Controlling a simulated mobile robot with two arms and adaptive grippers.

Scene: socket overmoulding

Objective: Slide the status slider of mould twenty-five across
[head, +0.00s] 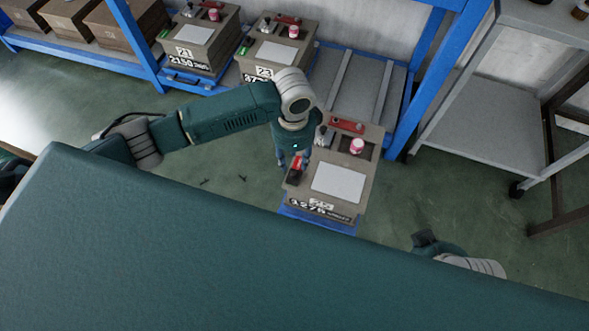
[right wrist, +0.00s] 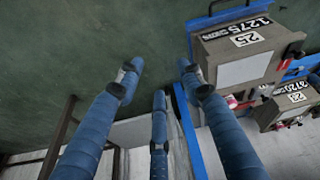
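Mould twenty-five (head: 315,207) is a grey-brown box with a light plate on top and a "25" label on its near side. It also shows in the right wrist view (right wrist: 235,45). Its status slider (head: 297,165), red with a black part, is at the left edge of its top. My left gripper (head: 291,162) points down at the slider, with fingers close around or beside it; contact and finger closure are unclear. My right gripper (right wrist: 158,82) has its fingers spread and empty, away from the mould. In the head view it is partly hidden behind my green body.
Mould twenty-five sits on a blue support (head: 318,219) in front of the blue rack (head: 399,125). Two similar moulds (head: 197,45) with green sliders and several brown boxes (head: 122,22) stand on the rack. A grey wheeled table (head: 485,125) is at right. Green floor lies between.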

